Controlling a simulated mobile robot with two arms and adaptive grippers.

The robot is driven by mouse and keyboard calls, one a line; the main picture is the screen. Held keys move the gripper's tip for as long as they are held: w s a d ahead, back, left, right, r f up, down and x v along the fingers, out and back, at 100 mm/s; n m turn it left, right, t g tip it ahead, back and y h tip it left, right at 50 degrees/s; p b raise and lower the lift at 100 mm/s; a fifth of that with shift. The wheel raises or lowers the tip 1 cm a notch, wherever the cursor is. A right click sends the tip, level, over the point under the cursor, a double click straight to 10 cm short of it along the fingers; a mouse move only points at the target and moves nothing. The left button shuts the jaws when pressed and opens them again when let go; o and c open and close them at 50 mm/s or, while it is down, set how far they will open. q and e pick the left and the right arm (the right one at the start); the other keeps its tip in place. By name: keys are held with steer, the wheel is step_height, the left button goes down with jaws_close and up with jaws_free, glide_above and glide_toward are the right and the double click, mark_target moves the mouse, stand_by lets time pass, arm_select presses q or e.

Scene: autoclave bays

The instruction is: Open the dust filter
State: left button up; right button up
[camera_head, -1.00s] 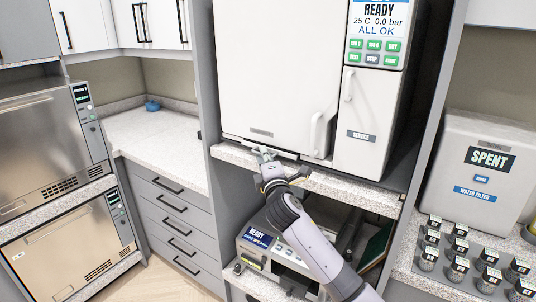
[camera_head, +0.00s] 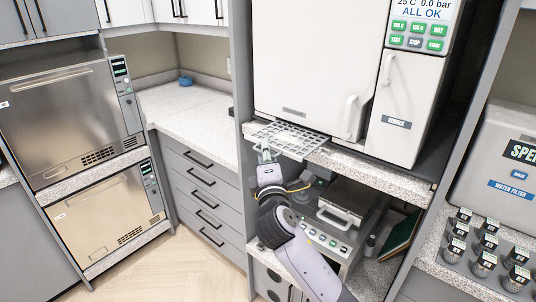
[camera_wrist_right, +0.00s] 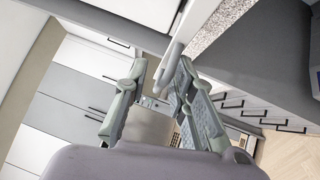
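The dust filter (camera_head: 290,138) is a flat, pale perforated tray. In the head view it sticks out from under the white autoclave (camera_head: 310,65), over the front edge of the speckled shelf. My right gripper (camera_head: 264,153) is at the filter's front edge. In the right wrist view my right gripper (camera_wrist_right: 160,75) has its two fingers apart. A thin pale strip (camera_wrist_right: 168,62), seemingly the filter's edge, lies between them, close to the right-hand finger and clear of the left-hand one. Contact is hard to tell. My left gripper is not in view.
Below the shelf (camera_head: 375,172) stands a smaller grey device (camera_head: 325,235), close to my right forearm. Several small labelled bottles (camera_head: 485,250) and a water filter tank (camera_head: 505,165) stand at right. Drawers (camera_head: 200,190) and two steel-fronted units (camera_head: 70,115) are at left; the floor before them is clear.

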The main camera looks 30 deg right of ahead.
steer(key=shift+o, duration=0.6)
steer(key=shift+a+r, duration=0.1)
steer(key=shift+r, duration=0.1)
steer(key=shift+f, duration=0.1)
steer(key=shift+f, duration=0.15)
steer(key=v, duration=1.2)
